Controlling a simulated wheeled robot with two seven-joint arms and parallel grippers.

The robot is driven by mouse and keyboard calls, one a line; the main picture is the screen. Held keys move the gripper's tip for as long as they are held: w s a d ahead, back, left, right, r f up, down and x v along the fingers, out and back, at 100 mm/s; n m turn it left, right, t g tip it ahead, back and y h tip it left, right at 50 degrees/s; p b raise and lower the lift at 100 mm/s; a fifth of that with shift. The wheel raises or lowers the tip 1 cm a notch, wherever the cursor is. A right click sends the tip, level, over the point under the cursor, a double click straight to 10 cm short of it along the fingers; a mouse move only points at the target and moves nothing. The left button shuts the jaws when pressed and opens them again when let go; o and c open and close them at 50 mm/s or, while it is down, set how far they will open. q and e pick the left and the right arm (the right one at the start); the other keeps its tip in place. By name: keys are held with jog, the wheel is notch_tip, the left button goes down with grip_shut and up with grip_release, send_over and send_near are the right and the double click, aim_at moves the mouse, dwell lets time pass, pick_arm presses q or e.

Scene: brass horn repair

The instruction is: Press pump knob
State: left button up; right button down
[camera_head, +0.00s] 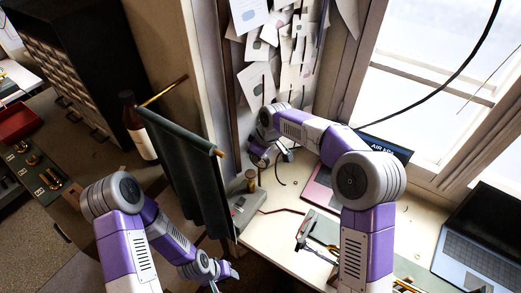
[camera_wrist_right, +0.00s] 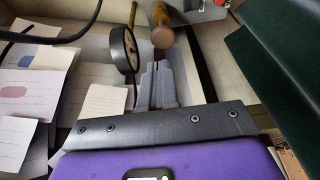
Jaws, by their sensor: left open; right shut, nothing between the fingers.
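The pump knob (camera_wrist_right: 162,36) is a brown wooden knob on a short stem, just beyond my right fingertips in the right wrist view. In the head view the knob (camera_head: 251,176) stands on a grey pump box (camera_head: 244,206) at the back of the bench. My right gripper (camera_wrist_right: 157,68) is shut and empty, its tips close to the knob; I cannot tell whether they touch it. A round dial gauge (camera_wrist_right: 125,49) is beside the knob. My left gripper (camera_head: 231,271) is open and empty, low in the head view, off the bench's front side.
A dark green cloth (camera_head: 187,165) hangs from a brass rod left of the pump. Papers (camera_head: 259,84) cover the wall behind. A black cable (camera_head: 430,95) crosses the window.

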aim_at(253, 172)
jog(key=x, duration=0.5)
jog(key=d+x, duration=0.1)
jog(key=x, duration=0.1)
jog(key=shift+s+f, duration=0.2)
jog(key=shift+f, duration=0.1)
notch_tip(253, 172, down, 4)
jog(key=shift+s+r+b, duration=0.1)
jog(key=shift+b, duration=1.1)
jog(key=shift+s, duration=0.1)
jog(key=shift+r, duration=0.15)
notch_tip(253, 172, up, 4)
jog(key=p, duration=0.2)
jog(key=shift+p, duration=0.4)
jog(key=v, duration=1)
jog(key=shift+r, duration=0.15)
